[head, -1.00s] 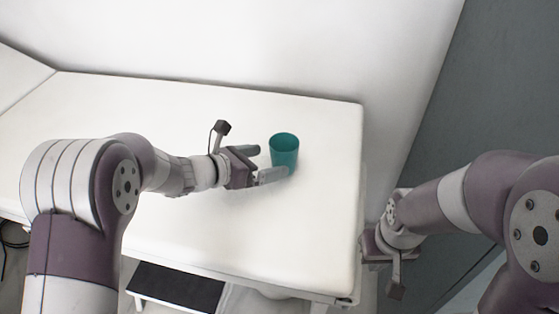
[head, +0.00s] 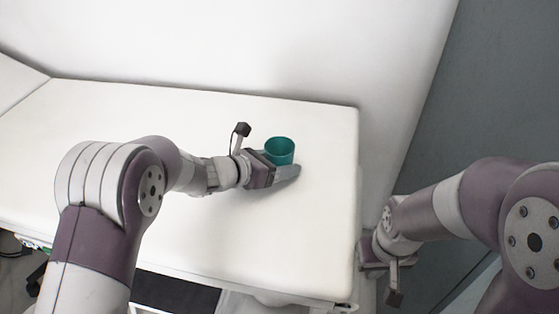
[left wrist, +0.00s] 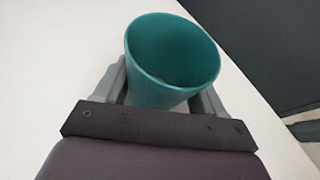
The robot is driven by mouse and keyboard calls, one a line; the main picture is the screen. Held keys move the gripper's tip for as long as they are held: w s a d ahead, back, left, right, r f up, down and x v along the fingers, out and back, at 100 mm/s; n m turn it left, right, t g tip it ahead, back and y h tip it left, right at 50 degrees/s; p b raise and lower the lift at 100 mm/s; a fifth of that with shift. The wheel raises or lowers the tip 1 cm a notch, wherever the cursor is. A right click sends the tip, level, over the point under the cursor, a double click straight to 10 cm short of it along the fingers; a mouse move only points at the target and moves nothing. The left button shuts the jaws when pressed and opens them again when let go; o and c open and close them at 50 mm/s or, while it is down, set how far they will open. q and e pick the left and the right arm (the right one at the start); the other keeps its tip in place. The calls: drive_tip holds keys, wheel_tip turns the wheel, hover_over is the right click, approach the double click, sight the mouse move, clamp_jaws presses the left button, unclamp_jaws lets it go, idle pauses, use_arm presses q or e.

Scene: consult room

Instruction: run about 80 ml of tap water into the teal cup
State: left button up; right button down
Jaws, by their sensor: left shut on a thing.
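The teal cup (head: 279,150) stands upright on the white padded couch (head: 200,105), near its right end. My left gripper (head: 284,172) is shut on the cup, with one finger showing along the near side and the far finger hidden. In the left wrist view the cup (left wrist: 172,60) sits between the two fingers, its open rim facing the camera, and I see no water in it. My right gripper (head: 385,262) hangs off the right end of the couch; its fingers are too hidden to tell their state. No tap is in view.
A white wall (head: 270,45) runs behind the couch, and a grey surface (head: 470,110) stands at the right. A dark step (head: 176,294) is below the couch's front edge. The couch top around the cup is clear.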

sight(292, 147)
use_arm(q)
drive_tip(key=shift+r, duration=0.1)
drive_tip(key=shift+r, duration=0.35)
drive_tip(key=r, duration=0.1)
drive_tip(key=r+p, duration=0.1)
drive_tip(key=r, duration=0.2)
drive_tip(key=shift+s+d+p, duration=0.25)
drive_tip(key=shift+d+p, duration=0.05)
drive_tip(key=shift+d, duration=0.1)
drive_tip(key=s+d+r, duration=0.6)
drive_tip(key=d, duration=0.3)
drive_tip(key=shift+p, duration=0.35)
drive_tip(key=shift+a, duration=0.1)
